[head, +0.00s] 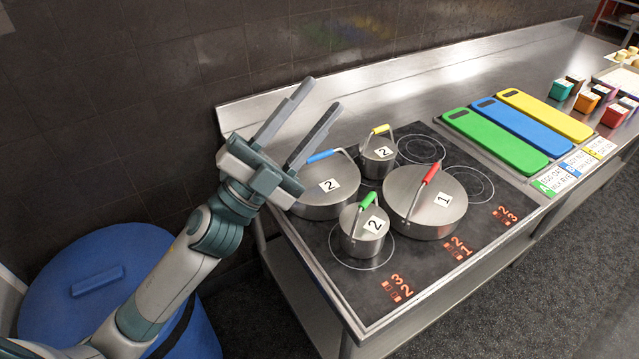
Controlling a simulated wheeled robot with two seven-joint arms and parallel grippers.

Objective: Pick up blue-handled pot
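The blue-handled pot (341,197) is a wide steel pot with a lid labelled 2. It stands upright on the back left of the black cooktop (343,279). Its blue handle (323,156) arches over the lid. My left gripper (320,94) is open and empty, with two long parallel fingers pointing up and right. In the picture it lies just left of and above the pot, and its lower part covers the pot's left edge. I see no contact with the handle. My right gripper is not in view.
A red-handled pot (403,206), a small green-handled pot (355,243) and a small yellow-handled pot (383,170) stand close by on the cooktop. Green (500,143), blue and yellow boards lie to the right. A dark wall is behind. A blue bin (75,255) stands at left.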

